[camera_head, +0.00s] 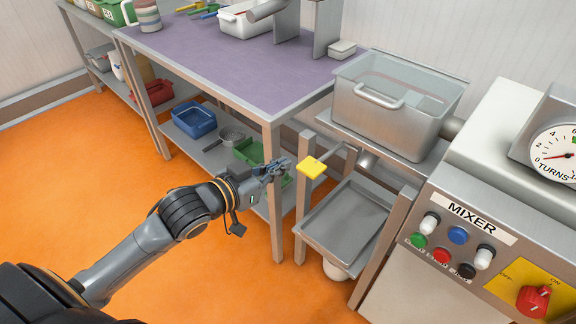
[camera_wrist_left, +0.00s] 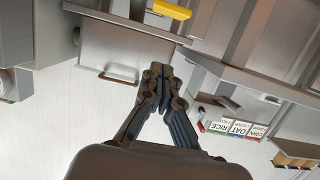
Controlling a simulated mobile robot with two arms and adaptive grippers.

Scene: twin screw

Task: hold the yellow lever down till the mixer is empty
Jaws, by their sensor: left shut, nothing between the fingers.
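The yellow lever (camera_head: 312,167) is a flat yellow paddle on a metal rod, below the front of the steel mixer tank (camera_head: 385,138). The paddle also shows at the top of the left wrist view (camera_wrist_left: 172,9). My left gripper (camera_head: 284,167) is shut and empty, just left of the paddle. In the head view a small gap seems to lie between them; contact is not clear. In the left wrist view its closed fingers (camera_wrist_left: 156,82) point toward the tank side. The tank's contents are not clearly visible. My right gripper is in neither view.
A steel tray (camera_head: 346,232) sits below the tank's short spout (camera_head: 367,159). The MIXER panel (camera_head: 460,236) with buttons and a red knob (camera_head: 533,301) is at right. A purple-topped table (camera_head: 225,60) stands behind my arm. Orange floor is free at left.

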